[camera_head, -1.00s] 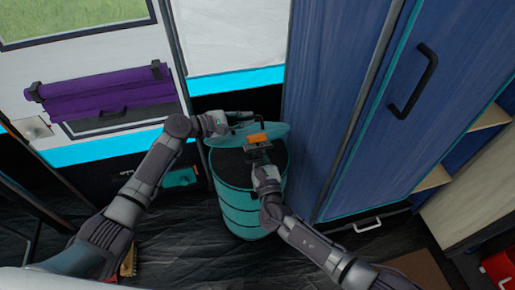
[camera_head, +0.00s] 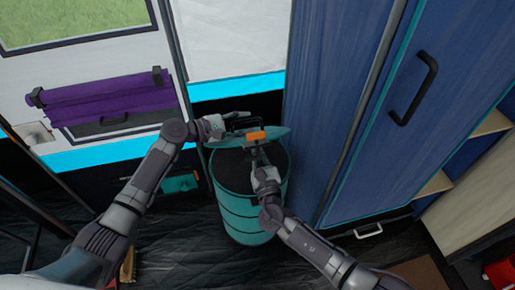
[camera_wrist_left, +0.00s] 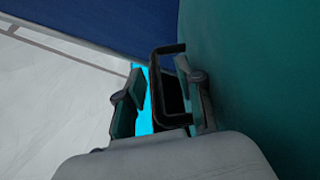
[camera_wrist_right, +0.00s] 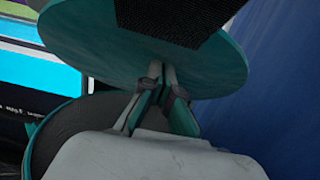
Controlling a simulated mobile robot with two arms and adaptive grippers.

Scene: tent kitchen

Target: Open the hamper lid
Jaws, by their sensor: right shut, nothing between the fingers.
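The hamper (camera_head: 245,207) is a teal ribbed drum with a dark inside. Its round teal lid (camera_head: 279,133) is raised and tilted above the back of the opening, seen almost edge-on. A black loop handle (camera_head: 240,123) on the lid also shows in the left wrist view (camera_wrist_left: 155,82). My left gripper (camera_head: 232,116) is at the lid's handle side; its fingers (camera_wrist_left: 160,105) are apart with the handle between them. My right gripper (camera_head: 258,152) is shut and empty over the opening. In its wrist view its fingertips (camera_wrist_right: 160,75) are at the lid's underside, seemingly touching it.
A tall blue cabinet (camera_head: 335,110) with a black handle stands close on the right of the hamper. A white wall panel (camera_head: 230,40) is behind. A purple roll (camera_head: 105,97) hangs at the left. Dark floor in front of the hamper is clear.

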